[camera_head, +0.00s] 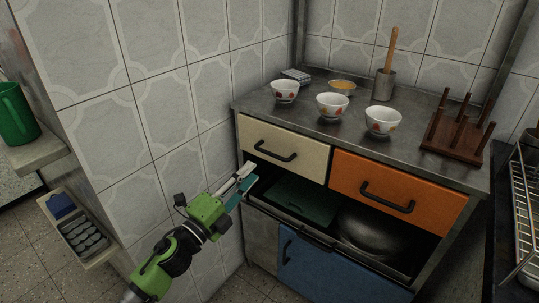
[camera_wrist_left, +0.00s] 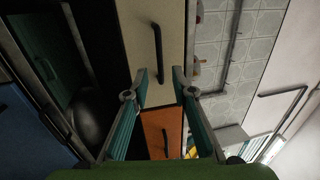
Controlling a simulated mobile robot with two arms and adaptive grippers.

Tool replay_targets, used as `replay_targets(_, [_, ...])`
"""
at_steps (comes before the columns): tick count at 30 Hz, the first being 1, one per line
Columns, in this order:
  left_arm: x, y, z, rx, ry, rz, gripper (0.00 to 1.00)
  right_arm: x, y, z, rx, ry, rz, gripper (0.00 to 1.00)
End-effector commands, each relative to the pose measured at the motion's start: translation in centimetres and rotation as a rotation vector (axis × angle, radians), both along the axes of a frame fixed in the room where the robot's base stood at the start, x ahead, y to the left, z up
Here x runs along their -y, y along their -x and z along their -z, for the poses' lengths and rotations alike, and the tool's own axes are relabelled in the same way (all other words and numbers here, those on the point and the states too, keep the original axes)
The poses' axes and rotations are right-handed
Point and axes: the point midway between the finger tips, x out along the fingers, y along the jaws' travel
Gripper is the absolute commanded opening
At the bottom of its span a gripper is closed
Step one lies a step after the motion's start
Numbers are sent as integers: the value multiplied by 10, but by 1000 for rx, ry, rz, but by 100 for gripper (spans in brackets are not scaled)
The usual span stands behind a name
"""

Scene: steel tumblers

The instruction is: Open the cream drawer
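The cream drawer (camera_head: 310,157) is at the upper left of the metal cabinet, its front looking flush and shut. Its dark bar handle (camera_head: 275,153) runs across the front. In the wrist view the cream drawer front (camera_wrist_left: 135,35) shows at the top, with its handle (camera_wrist_left: 158,52) upright in the picture. My left gripper (camera_head: 250,173) is in front of the cabinet's left side, left of and slightly below the handle. Its fingers (camera_wrist_left: 160,80) are apart and empty, and the handle lies beyond the fingertips, apart from them. My right gripper is not in view.
An orange drawer (camera_head: 430,200) with a handle is right of the cream one. Below is an open shelf with a green board (camera_head: 300,200) and a steel bowl (camera_head: 370,232). Several bowls, a steel tumbler (camera_head: 384,84) and a wooden rack (camera_head: 455,135) stand on the counter.

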Motion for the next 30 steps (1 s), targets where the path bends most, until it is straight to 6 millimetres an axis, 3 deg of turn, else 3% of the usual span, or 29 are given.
replay_targets(12, [46, -64, -14, 0, 2, -1, 24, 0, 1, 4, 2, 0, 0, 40])
replay_targets(18, [56, -76, -17, -1, 0, 0, 24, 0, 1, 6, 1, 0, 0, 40])
replay_targets(27, [57, -78, -17, -2, 1, 0, 24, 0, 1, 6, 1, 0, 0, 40])
replay_targets(30, [57, -78, -17, -2, 1, 0, 0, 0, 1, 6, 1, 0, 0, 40])
